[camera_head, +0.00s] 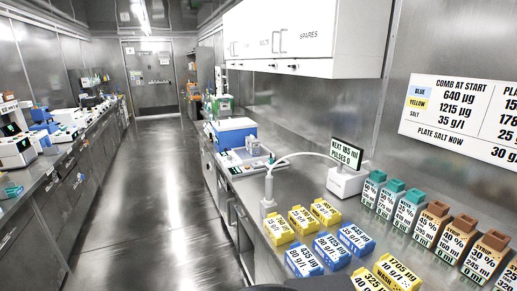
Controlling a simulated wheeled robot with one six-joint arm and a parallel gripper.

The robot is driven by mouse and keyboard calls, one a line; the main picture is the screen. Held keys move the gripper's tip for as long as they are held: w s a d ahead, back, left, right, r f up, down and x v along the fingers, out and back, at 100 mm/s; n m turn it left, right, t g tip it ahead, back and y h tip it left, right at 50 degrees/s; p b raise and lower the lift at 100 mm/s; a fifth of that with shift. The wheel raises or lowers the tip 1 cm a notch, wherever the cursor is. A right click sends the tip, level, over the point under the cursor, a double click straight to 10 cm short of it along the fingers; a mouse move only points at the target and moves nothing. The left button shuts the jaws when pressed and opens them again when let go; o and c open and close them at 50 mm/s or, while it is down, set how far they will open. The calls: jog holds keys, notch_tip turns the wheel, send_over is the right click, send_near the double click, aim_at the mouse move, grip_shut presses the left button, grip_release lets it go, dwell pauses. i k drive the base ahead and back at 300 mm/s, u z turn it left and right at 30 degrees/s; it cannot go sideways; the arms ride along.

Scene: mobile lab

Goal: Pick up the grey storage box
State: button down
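I cannot pick out a grey storage box in the head view. My gripper is not in view, so its state and anything it may hold are hidden.
A steel bench (249,189) along the right holds yellow and blue labelled blocks, a white device (346,182) and a blue-and-white box (233,131). A white cabinet (300,40) overhangs it. Another crowded bench runs along the left. The aisle floor (155,180) is clear to the door (150,75).

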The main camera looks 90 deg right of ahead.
aim_at(252, 144)
jog(key=z, duration=2.35)
jog(key=i, duration=1.25)
jog(key=u, duration=0.6)
jog(key=i, duration=1.2)
jog(key=z, duration=1.25)
jog(key=i, duration=1.3)
jog(key=z, duration=0.4)
